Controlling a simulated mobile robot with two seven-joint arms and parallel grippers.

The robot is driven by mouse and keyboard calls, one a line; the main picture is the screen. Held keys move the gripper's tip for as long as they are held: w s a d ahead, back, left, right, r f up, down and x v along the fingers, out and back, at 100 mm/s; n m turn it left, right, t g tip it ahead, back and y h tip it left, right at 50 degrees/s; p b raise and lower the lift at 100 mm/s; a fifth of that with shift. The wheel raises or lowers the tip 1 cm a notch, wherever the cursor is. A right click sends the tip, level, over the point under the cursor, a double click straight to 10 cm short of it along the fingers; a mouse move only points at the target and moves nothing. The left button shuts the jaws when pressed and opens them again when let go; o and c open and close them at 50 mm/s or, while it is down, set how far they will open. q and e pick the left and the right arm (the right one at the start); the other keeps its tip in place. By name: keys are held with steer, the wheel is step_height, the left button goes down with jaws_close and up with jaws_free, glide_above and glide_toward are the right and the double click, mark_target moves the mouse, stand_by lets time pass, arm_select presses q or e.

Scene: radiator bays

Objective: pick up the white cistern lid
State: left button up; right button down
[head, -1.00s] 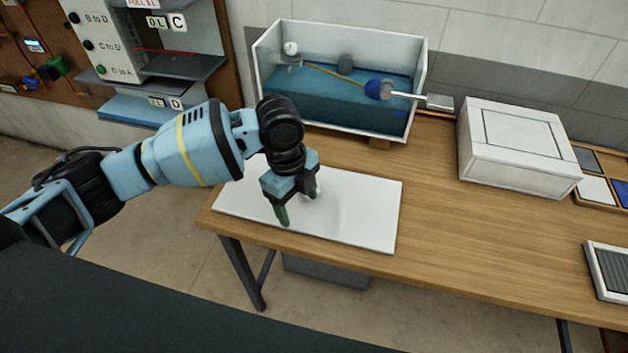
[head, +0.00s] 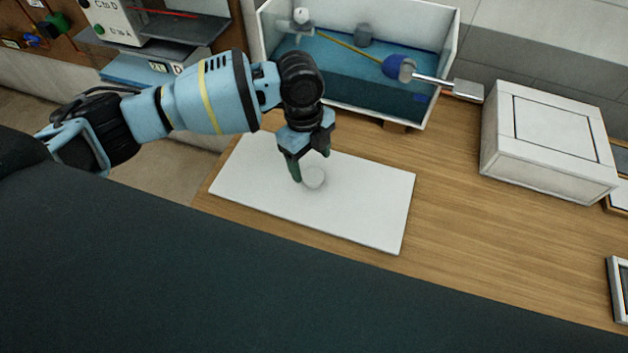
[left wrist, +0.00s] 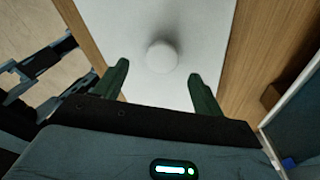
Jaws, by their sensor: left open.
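The white cistern lid (head: 360,205) lies flat on the wooden bench. A round white knob (head: 315,177) stands near its middle. My left gripper (head: 311,169) is open and points down over the lid, close to the knob. In the left wrist view the lid (left wrist: 155,18) runs up the middle. The knob (left wrist: 162,57) lies ahead of and between the two open green fingers (left wrist: 158,88), with nothing held. My right gripper is in neither view.
An open cistern (head: 350,75) with blue water and a blue float (head: 396,68) stands behind the lid. A white box (head: 550,140) stands at the right. Bare bench (head: 450,200) lies between lid and box. A shelf unit (head: 185,30) is at the upper left.

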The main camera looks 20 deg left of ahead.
mark_target(314, 175)
arm_select(q)
steer(key=shift+f, duration=0.5)
steer(key=f, duration=0.4)
steer(key=shift+d, duration=0.25)
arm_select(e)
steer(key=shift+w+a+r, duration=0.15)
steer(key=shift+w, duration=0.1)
arm_select(q)
steer(key=c, duration=1.5)
steer(key=shift+o, duration=0.2)
steer(key=shift+r, duration=0.1)
